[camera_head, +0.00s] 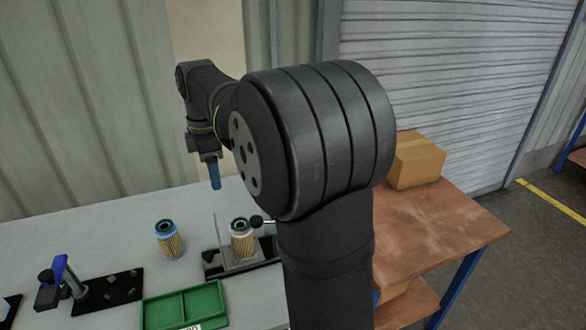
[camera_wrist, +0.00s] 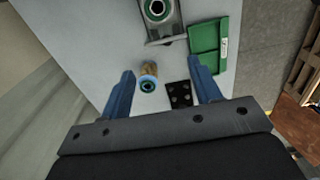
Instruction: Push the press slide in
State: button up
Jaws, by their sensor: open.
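The press (camera_head: 214,268) is a dark base on the bench. A pleated filter cartridge with a green top ring (camera_head: 240,242) stands upright in it. A black ball knob (camera_head: 256,221) shows on its right; my arm hides what lies beyond, so the slide's position is unclear. In the wrist view the press (camera_wrist: 172,33) is at the top, with the green ring (camera_wrist: 157,9) in it. My gripper (camera_head: 215,178) hangs above and behind the press, to its left, pointing down. Its blue fingers (camera_wrist: 164,78) are apart with nothing held, and do not touch the press.
A second cartridge with a blue ring (camera_head: 169,240) stands left of the press. A green tray (camera_head: 185,308) lies in front. A black plate with holes (camera_head: 110,291) and a blue-handled fixture (camera_head: 60,270) are at left. A cardboard box (camera_head: 416,162) sits on the wooden table.

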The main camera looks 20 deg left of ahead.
jog(key=s+a+f+m+h, duration=0.1)
jog(key=s+a+f, duration=0.1)
jog(key=a, duration=0.1)
jog(key=s+a+f+m+t+h, duration=0.1)
jog(key=s+a+f, duration=0.1)
jog(key=a+f, duration=0.1)
jog(key=s+a+f+m+h, duration=0.2)
jog(key=s+a+f, duration=0.1)
jog(key=a, duration=0.1)
jog(key=shift+a+f+t, duration=0.1)
jog(key=shift+f+t, duration=0.1)
jog(key=shift+t, duration=0.1)
jog(key=shift+c, duration=0.3)
send_near(208, 254)
jog(key=shift+m, duration=0.3)
jog(key=x, duration=0.8)
jog(key=shift+f, duration=0.1)
grip_shut()
jog(key=shift+w, duration=0.1)
